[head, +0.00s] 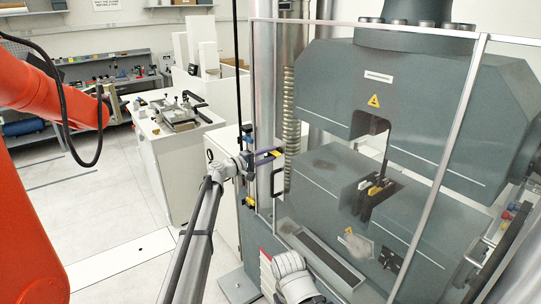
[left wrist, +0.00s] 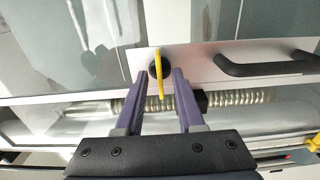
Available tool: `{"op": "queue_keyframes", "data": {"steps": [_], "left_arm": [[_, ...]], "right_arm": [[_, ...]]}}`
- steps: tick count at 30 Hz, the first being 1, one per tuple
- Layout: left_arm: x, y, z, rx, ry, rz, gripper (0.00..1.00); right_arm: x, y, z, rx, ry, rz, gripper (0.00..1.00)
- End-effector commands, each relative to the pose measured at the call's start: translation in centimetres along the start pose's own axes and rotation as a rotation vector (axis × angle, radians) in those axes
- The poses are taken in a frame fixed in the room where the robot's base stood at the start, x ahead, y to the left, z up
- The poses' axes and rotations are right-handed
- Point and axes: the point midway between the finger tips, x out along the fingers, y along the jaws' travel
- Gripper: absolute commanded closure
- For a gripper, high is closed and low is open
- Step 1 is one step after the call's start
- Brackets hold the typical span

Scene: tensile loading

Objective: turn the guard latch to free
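The guard latch is a thin yellow lever on a round black pivot, and it shows in the left wrist view (left wrist: 161,84). It lies along the fingers, on the guard's light metal frame strip (left wrist: 205,66). My left gripper (left wrist: 160,76) is open, with one purple finger on each side of the lever and a visible gap to both. In the head view my left gripper (head: 268,156) is at the guard's left frame post, where its fingers partly hide the latch. My right gripper is not in view.
A black guard handle (left wrist: 265,67) sits beside the latch; it also shows in the head view (head: 278,181). The clear guard door (head: 462,110) stands before the grey testing machine (head: 335,82). A white bench (head: 165,140) stands left, with open floor in front.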

Motion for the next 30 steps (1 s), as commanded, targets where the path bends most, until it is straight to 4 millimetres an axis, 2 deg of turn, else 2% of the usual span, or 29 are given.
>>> {"op": "queue_keyframes", "data": {"steps": [3, 9, 19, 30], "left_arm": [[0.63, 0.0, -0.05, 0.0, 0.001, 0.0, 0.62], [0.59, 0.0, -0.01, 0.0, 0.001, 0.0, 0.62], [0.57, 0.0, -0.01, 0.0, 0.001, 0.0, 1.0], [0.56, -0.02, 0.01, 0.0, 0.0, -0.001, 1.0]], "right_arm": [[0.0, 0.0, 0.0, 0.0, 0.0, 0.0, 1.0], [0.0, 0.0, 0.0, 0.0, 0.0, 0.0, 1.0], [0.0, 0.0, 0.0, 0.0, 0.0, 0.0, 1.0], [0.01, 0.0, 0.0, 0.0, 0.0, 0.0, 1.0]]}}
